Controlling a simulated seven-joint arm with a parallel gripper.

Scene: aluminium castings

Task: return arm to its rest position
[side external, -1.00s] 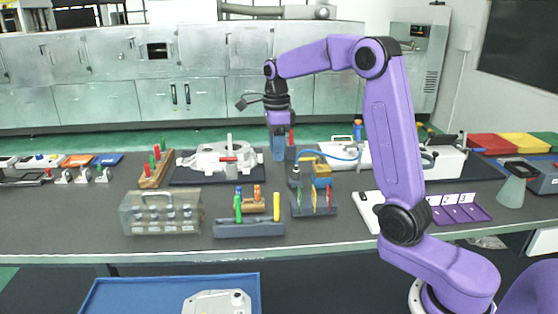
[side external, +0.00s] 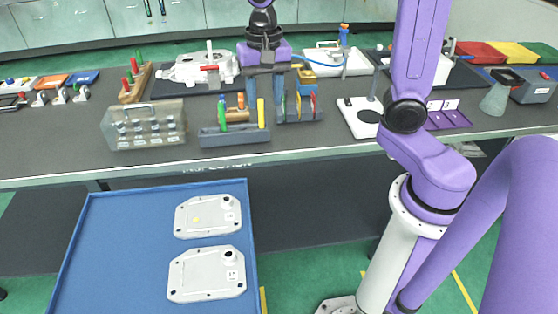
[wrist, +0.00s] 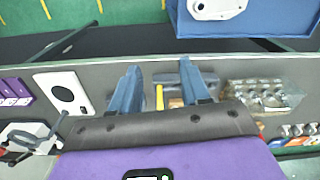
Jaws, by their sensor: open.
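My gripper (side external: 266,88) hangs over the workbench (side external: 350,140), behind and above the small tool racks. In the wrist view my gripper (wrist: 160,88) shows two blue fingers spread apart with nothing held between them. My arm rises from its base at the right, and its upper part runs out of the top of the side view. Two pale castings (side external: 208,216) lie flat in the blue tray (side external: 120,245) in front of the bench, clear of my gripper.
Near my gripper are a tool rack (side external: 234,136) and a clear case (side external: 144,124). A large white casting (side external: 190,70) stands on a dark mat behind. A white plate (side external: 356,118) lies to the right. Some bench surface in front is bare.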

